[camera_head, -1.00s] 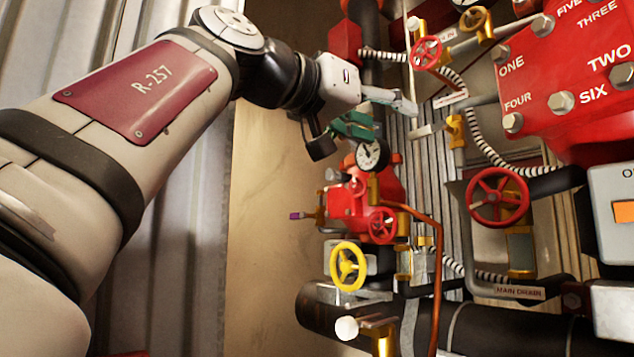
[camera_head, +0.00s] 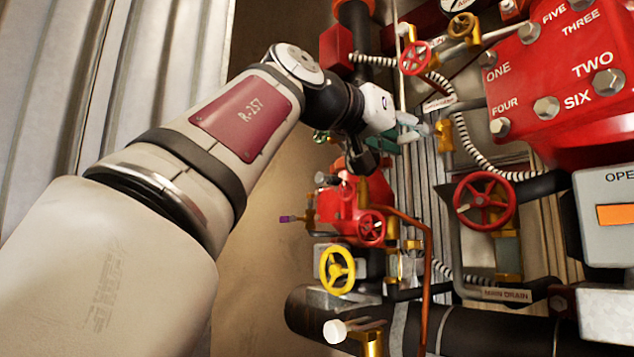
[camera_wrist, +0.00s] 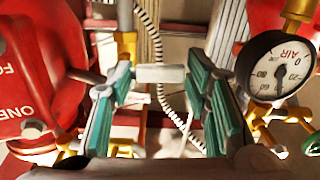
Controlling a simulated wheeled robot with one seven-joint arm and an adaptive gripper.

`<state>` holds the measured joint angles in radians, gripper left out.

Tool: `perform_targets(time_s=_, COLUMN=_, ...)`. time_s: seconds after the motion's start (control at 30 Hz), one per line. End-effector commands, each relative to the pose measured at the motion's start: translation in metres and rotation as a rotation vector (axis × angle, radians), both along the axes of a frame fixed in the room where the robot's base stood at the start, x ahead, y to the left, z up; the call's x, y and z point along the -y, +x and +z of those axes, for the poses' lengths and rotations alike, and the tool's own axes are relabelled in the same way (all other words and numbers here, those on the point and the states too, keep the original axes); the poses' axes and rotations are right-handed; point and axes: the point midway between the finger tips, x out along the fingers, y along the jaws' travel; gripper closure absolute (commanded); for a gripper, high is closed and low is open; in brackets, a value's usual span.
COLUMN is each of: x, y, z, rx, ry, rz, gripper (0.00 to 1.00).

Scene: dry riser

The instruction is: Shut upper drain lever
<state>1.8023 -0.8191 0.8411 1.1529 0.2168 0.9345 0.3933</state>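A white lever handle (camera_wrist: 160,74) lies crosswise between my fingertips in the wrist view. In the head view its pale end (camera_head: 425,130) shows just right of my gripper, by a brass valve body (camera_head: 444,136) on a grey pipe. I take this for the upper drain lever; its label is not readable. My gripper (camera_head: 403,132) has green-padded fingers spread apart, one on each side of the handle in the wrist view (camera_wrist: 162,88). I cannot tell whether either finger touches the handle. Part of the lever is hidden by the fingers.
A pressure gauge (camera_wrist: 278,68) is close on the right in the wrist view. A red numbered plate (camera_head: 560,80), a red handwheel (camera_head: 484,201) and a smaller red wheel (camera_head: 415,58) stand nearby. A yellow wheel (camera_head: 337,270) and a white-knobbed brass lever (camera_head: 336,331) are lower down.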

Motion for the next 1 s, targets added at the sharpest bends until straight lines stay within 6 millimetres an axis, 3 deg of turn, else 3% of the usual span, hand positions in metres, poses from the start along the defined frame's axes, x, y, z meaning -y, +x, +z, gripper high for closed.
perform_targets(time_s=0.03, x=-0.0002, y=-0.0001, z=0.0, rx=0.0, ry=0.0, rz=0.0, gripper=0.75)
perform_targets(time_s=0.1, x=-0.0002, y=-0.0001, z=0.0, rx=0.0, ry=0.0, rz=0.0, gripper=0.91)
perform_targets(time_s=0.13, x=-0.0002, y=-0.0001, z=0.0, rx=0.0, ry=0.0, rz=0.0, gripper=0.92)
perform_targets(time_s=0.67, x=-0.0003, y=-0.0001, z=0.0034, rx=0.065, ry=0.047, rz=0.0, gripper=0.92)
perform_targets(time_s=0.7, x=-0.0003, y=-0.0001, z=0.0034, rx=0.065, ry=0.047, rz=0.0, gripper=0.6)
perform_targets(time_s=0.77, x=-0.0003, y=-0.0001, z=0.0034, rx=0.065, ry=0.047, rz=0.0, gripper=0.46)
perform_targets(time_s=1.0, x=-0.0002, y=-0.0002, z=0.0033, rx=0.063, ry=0.046, rz=0.0, gripper=0.43)
